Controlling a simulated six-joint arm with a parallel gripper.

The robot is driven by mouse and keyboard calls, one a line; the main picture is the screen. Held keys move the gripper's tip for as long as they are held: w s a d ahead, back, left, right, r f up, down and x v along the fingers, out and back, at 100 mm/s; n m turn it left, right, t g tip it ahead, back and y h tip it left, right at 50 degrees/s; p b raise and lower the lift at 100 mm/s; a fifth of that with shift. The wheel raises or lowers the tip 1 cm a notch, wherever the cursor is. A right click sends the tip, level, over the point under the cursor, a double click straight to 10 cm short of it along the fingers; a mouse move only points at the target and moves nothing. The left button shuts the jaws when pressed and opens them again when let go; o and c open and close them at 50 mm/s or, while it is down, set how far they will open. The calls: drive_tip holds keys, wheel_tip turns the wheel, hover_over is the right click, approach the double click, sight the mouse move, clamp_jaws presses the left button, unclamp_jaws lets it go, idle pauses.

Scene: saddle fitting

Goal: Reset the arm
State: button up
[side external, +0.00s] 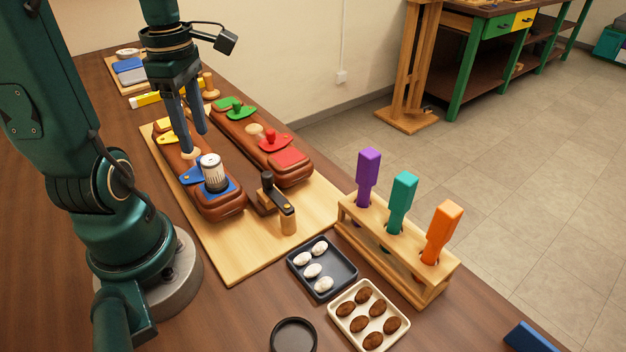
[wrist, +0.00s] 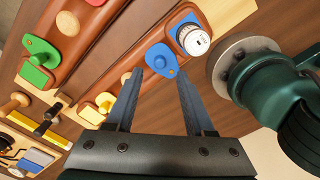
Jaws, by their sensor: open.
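My gripper (side external: 194,138) is open, its two long fingers pointing down over the near brown padded block (side external: 222,211). In the wrist view the fingers (wrist: 160,88) are spread with nothing held between them. A blue saddle-shaped piece (wrist: 161,66) shows just beyond the fingertips. It lies beside a white ribbed cylinder (side external: 212,168) with a dark base, which stands on the blue patch of the near block. A yellow piece (side external: 168,139) lies farther back on that block. The far block (side external: 290,180) carries a red piece (side external: 271,142) and a green piece (side external: 240,111).
A wooden rack (side external: 394,270) with purple, teal and orange handled tools stands at right. A dark tray (side external: 345,283) of white pebbles and a cream tray (side external: 392,341) of brown ones lie in front. A black-armed wooden post (side external: 288,222) stands on the board (side external: 239,264).

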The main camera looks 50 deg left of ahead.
idle(0.3)
drive_tip(key=shift+w+d+r+m, duration=0.2)
drive_tip(key=shift+w+d+m, duration=0.05)
drive_tip(key=shift+d+m, duration=0.05)
drive_tip(key=d+r+m+t, duration=0.1)
drive_tip(key=d+m+t, duration=0.1)
drive_tip(key=d+m, duration=0.5)
drive_tip(key=d+r+m+t, duration=0.1)
drive_tip(key=d+m+t, duration=0.2)
drive_tip(key=d+m, duration=0.5)
drive_tip(key=m, duration=1.1)
drive_tip(key=shift+w+r+t, duration=0.3)
drive_tip(key=shift+w, duration=0.1)
